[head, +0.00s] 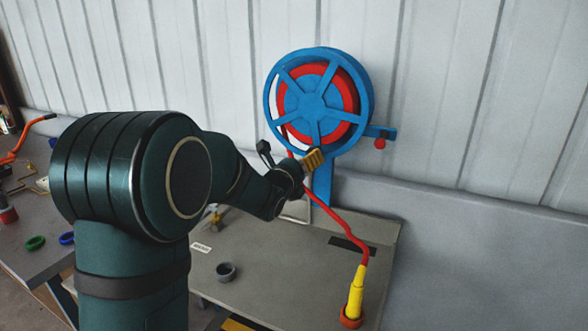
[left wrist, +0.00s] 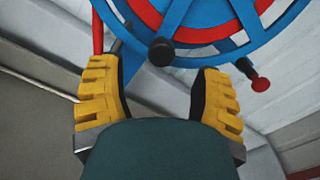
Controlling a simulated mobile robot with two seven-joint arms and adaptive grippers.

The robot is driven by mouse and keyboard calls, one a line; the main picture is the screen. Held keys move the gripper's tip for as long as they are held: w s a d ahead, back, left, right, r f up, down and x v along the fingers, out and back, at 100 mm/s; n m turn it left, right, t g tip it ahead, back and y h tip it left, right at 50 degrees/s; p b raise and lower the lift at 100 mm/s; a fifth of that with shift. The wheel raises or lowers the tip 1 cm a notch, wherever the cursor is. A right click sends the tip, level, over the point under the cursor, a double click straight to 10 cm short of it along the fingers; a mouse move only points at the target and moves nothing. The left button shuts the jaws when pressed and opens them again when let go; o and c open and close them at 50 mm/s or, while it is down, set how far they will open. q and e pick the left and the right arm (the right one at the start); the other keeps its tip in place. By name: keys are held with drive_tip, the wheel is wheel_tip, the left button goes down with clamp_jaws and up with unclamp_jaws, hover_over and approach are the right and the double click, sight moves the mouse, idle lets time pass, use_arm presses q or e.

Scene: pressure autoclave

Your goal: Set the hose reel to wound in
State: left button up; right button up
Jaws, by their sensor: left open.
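The hose reel (head: 318,98) is a blue spoked wheel with red hose wound inside, on a blue post by the wall. A red hose (head: 347,228) runs down from it to a yellow nozzle (head: 355,292) at the bench's front. My left gripper (head: 312,159) is at the reel's lower rim. In the left wrist view its yellow fingers (left wrist: 158,72) are spread, with a black knob (left wrist: 161,51) in front of the gap between them, apparently not gripped. The reel's blue rim (left wrist: 222,55) is beyond. A red-tipped side knob (head: 380,143) sticks out at right. My right gripper is not in view.
The grey bench (head: 290,275) holds a small dark cup (head: 226,271). A second bench at left carries a green ring (head: 35,243), a blue ring and tools. The ribbed wall (head: 450,90) stands close behind the reel. The space right of the reel is clear.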

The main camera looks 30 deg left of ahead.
use_arm(q)
drive_tip(key=s, duration=0.5)
drive_tip(key=shift+s+d, duration=0.15)
drive_tip(key=shift+s, duration=0.1)
idle(0.3)
